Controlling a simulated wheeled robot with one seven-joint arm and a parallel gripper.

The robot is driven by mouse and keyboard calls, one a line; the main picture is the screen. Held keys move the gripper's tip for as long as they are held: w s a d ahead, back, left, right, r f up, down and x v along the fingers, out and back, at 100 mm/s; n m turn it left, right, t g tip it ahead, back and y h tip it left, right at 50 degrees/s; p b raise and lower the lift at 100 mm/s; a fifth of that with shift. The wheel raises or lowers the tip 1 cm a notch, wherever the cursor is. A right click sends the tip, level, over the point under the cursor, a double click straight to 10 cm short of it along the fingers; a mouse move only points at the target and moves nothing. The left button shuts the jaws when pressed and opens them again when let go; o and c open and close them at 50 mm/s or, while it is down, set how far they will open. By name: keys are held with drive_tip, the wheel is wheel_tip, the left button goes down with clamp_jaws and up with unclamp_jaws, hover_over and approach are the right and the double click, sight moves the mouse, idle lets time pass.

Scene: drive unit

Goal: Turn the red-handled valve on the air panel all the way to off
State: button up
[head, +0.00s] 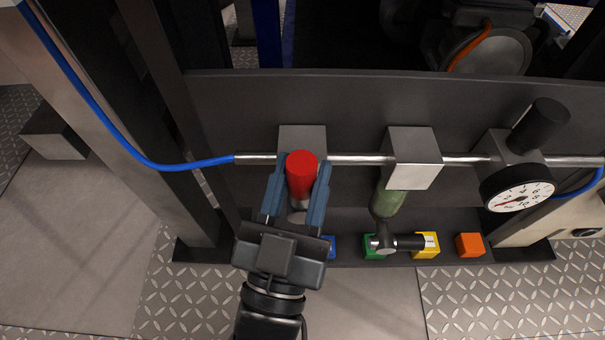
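The air panel (340,100) is a dark plate with a metal pipe running across it. The red valve handle (301,178) points toward me from the square metal valve block (302,137) on the left part of the pipe. My gripper (300,172) reaches up from below, with one blue-grey finger on each side of the red handle. The fingers look apart, and I cannot tell whether they touch the handle. The lower end of the handle and the valve stem are partly hidden by my gripper.
Right of the red valve is a second block (415,150) with a green handle (388,203) and a black fitting below. A pressure gauge (517,190) is further right. Blue, green, yellow and orange blocks (470,245) sit along the lower ledge. A blue hose (110,120) runs at left.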

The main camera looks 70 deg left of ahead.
drive_tip(key=o, duration=0.3)
drive_tip(key=shift+o, duration=0.2)
drive_tip(key=v, duration=0.7)
drive_tip(key=shift+s+d+p, duration=0.2)
drive_tip(key=shift+d+p, duration=0.1)
drive_tip(key=shift+p, duration=0.15)
drive_tip(key=shift+f, duration=0.1)
idle(0.9)
